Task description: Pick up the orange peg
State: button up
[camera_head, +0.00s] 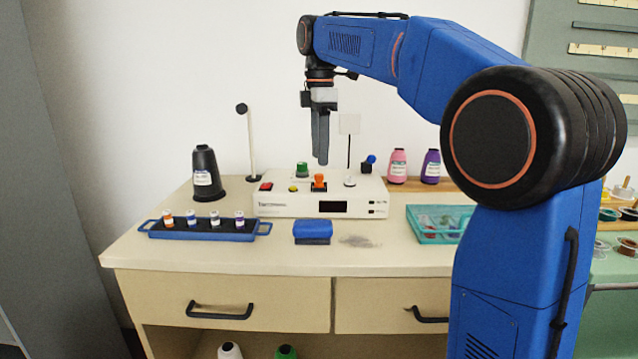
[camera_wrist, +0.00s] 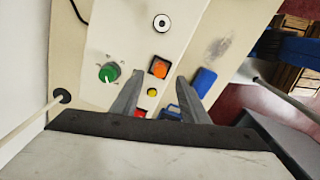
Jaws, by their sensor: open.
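An orange piece (camera_head: 319,180) stands on a dark square base on top of the white control box (camera_head: 285,205). In the wrist view the orange piece (camera_wrist: 159,68) sits just beyond and between my fingers. A small white cylinder with an orange band (camera_head: 168,217) stands at the left end of the blue tray (camera_head: 205,236); I cannot tell which of the two is the peg. My gripper (camera_head: 321,160) points down above the box, open and empty. It also shows in the wrist view (camera_wrist: 172,80), with its two fingers apart.
The box also carries a green knob (camera_wrist: 109,72), a yellow button (camera_wrist: 152,92) and a white round piece (camera_head: 350,180). A blue block (camera_head: 312,229) lies in front. A black cone (camera_head: 206,174) and a thin post (camera_head: 249,145) stand left; a teal tray (camera_head: 430,238) lies right.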

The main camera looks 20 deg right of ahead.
aim_at(320, 174)
jog(key=shift+f, duration=2.65)
grip_shut()
